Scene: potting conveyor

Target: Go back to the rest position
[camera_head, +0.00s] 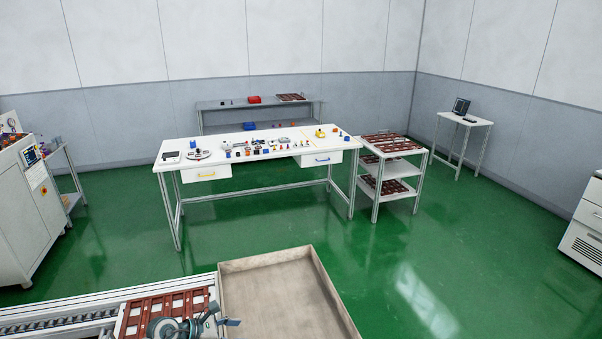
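My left gripper (222,320) shows at the bottom edge, left of centre, partly cut off by the frame. It is over the near end of the conveyor, in front of a reddish-brown tray (150,303) with pale spots. The picture is too small to tell whether its fingers are open or shut. I see nothing clearly held in it. My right gripper is not in view.
A shallow beige bin (222,290) stands right of the conveyor (60,318) and looks empty. A white workbench (210,174) with small parts is farther back, next to a shelf cart (412,152) of brown trays. A grey machine (25,225) stands left. Green floor (480,240) at right is clear.

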